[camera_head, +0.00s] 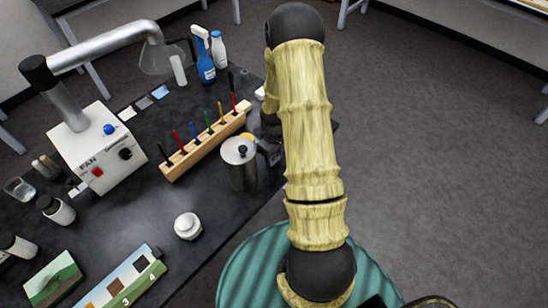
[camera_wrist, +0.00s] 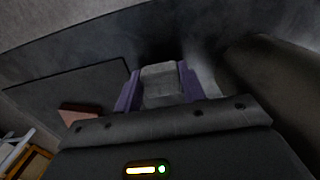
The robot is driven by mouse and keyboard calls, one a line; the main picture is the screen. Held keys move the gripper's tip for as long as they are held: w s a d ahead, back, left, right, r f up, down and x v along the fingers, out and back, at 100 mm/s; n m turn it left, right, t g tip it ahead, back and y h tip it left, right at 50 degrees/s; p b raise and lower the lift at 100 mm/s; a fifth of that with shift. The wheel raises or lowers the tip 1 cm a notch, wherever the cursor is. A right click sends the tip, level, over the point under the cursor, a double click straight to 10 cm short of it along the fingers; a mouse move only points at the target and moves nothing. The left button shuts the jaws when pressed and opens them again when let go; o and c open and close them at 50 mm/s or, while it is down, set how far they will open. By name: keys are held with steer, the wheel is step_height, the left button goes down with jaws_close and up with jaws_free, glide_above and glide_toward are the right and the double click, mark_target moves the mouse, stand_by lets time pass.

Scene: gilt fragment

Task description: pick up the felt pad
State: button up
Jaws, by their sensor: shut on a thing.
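In the wrist view, my gripper (camera_wrist: 160,88) has its two purple fingers closed on the sides of a light grey, soft-looking block, which I take to be the felt pad (camera_wrist: 162,84). The pad sits between the fingers, and its lower part is hidden by the gripper body. I cannot tell whether it still touches the dark surface behind it. In the head view my arm covers most of the gripper, and I cannot make out the pad there.
A metal pitcher (camera_head: 239,165) stands close beside my arm, with a wooden rack (camera_head: 205,143) of coloured sticks to its left. A blue spray bottle (camera_head: 205,62), a white jar (camera_head: 188,226) and a fan box (camera_head: 98,150) stand on the dark table. A pinkish block (camera_wrist: 78,112) lies left of the gripper.

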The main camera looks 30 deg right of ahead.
mark_target(274, 157)
step_height(274, 157, up, 9)
steer(key=shift+b, duration=0.75)
steer(key=shift+s, duration=0.1)
steer(key=shift+o, duration=0.3)
